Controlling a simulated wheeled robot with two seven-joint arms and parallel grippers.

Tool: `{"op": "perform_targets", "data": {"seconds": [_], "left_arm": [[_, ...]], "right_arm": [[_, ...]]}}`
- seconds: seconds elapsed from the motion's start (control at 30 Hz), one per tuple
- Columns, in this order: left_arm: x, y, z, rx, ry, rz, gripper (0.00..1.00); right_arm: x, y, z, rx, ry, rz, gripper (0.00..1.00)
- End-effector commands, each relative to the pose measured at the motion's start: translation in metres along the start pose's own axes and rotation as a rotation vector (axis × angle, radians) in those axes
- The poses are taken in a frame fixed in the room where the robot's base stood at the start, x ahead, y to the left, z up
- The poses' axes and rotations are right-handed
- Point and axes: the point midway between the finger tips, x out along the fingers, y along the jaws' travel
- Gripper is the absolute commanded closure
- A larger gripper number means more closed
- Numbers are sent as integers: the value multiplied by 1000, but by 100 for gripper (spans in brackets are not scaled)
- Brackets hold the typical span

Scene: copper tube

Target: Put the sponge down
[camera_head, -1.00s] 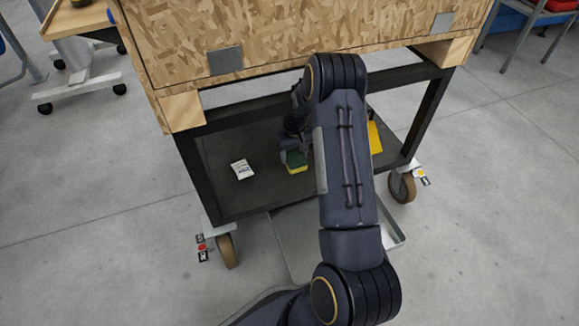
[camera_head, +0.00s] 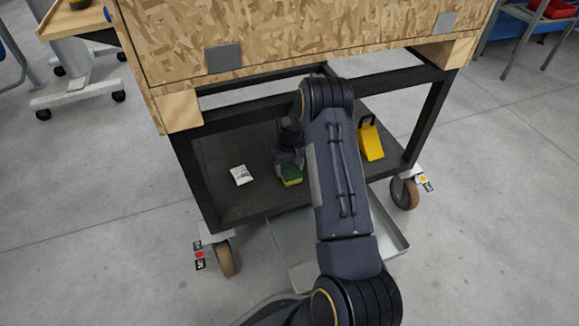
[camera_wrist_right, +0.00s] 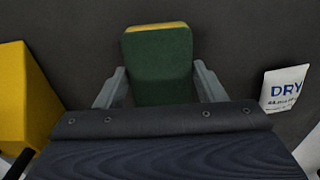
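The sponge (camera_head: 291,175), green with a yellow layer, is at the lower shelf (camera_head: 240,205) of the cart. My right gripper (camera_head: 288,158) reaches down to it from above, partly hidden by my arm. In the right wrist view the sponge (camera_wrist_right: 160,68) sits between the two grey fingers (camera_wrist_right: 159,82), its green face towards the camera. The fingers lie close along both its sides and look shut on it. I cannot tell whether the sponge touches the shelf. My left gripper is not in view.
A white packet (camera_head: 241,175) marked DRY lies left of the sponge. A yellow wedge-shaped object (camera_head: 370,143) with a black handle stands to the right. The wooden box (camera_head: 300,35) overhangs the shelf, and black legs (camera_head: 192,180) frame it. Shelf room shows around the sponge.

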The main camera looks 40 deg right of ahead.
Motion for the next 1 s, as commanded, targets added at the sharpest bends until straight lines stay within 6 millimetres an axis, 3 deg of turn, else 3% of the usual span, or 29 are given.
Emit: {"op": "perform_targets", "data": {"seconds": [0.1,0.47,0.9,1.0], "left_arm": [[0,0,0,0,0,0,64],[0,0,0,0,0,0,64],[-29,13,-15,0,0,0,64],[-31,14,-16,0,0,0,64]], "right_arm": [[0,0,0,0,0,0,21],[-4,0,0,0,1,0,21],[-71,0,0,0,2,0,21],[-78,0,0,0,1,0,21]]}}
